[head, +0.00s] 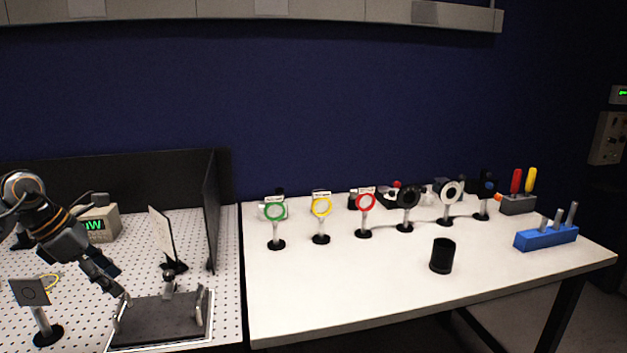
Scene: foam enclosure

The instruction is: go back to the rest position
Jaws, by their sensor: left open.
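My left gripper (121,300) is in the head view at the lower left, on the arm that comes in from the left. It is open and nothing shows between its fingers. It is beside the left edge of a dark flat plate (165,318) with a light rim, low over the perforated board; I cannot tell whether it touches the plate. My right gripper is not in view.
A square plate on a post (30,292) stands left of the gripper, and a tilted white panel (162,236) stands behind. A black wall (211,210) bounds the board. The white table (340,290) holds ringed posts, a black cup (442,256) and a blue block (546,237).

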